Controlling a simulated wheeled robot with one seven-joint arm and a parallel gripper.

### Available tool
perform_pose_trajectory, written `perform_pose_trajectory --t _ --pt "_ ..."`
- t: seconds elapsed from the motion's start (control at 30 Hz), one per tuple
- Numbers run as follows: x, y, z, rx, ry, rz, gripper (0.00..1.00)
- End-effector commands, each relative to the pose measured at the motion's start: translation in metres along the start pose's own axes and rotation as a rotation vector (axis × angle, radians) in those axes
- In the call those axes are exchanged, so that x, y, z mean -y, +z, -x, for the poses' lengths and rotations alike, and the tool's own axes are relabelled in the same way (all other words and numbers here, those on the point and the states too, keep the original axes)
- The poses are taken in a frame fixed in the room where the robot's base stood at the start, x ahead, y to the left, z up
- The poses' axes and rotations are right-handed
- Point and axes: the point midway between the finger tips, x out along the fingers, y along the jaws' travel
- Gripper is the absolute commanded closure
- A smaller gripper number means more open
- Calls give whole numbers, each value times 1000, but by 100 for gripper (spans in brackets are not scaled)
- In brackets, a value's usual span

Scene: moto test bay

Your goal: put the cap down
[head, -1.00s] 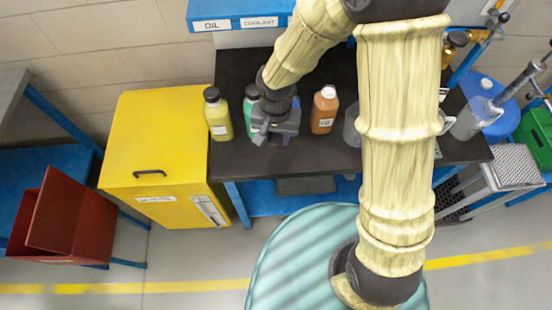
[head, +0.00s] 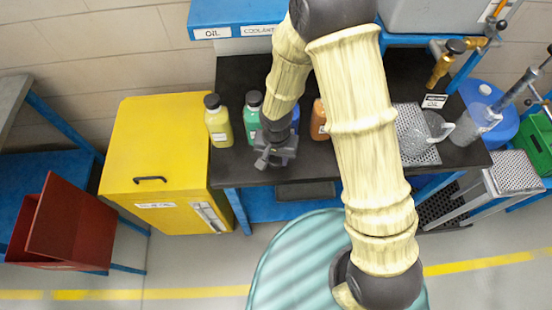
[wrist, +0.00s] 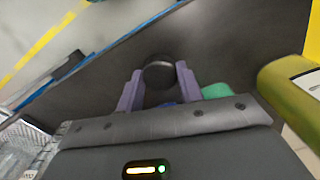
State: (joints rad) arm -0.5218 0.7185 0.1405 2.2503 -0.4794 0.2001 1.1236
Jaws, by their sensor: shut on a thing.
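My gripper (head: 272,158) is over the front part of the dark bench top (head: 235,172), right of and in front of the green bottle (head: 253,118). In the wrist view, my gripper (wrist: 159,76) is shut on a round black cap (wrist: 160,72) between its two purple-grey fingers. A small blue patch shows below the cap there; I cannot tell what it belongs to. In the head view the cap is hidden by the gripper. A blue thing (head: 296,116) shows partly behind my arm.
A yellow-green bottle (head: 218,122) with a black cap stands at the bench's left. An orange bottle (head: 318,120) is partly hidden by my arm. A perforated metal tray (head: 425,153) lies at the right. A yellow cabinet (head: 150,150) stands left of the bench.

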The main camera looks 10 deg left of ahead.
Motion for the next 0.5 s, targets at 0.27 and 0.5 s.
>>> perform_pose_trajectory --t 0.27,0.5 --pt "0 0 -18 -1 -1 -1 84" --pt "0 0 -21 -1 0 0 84"
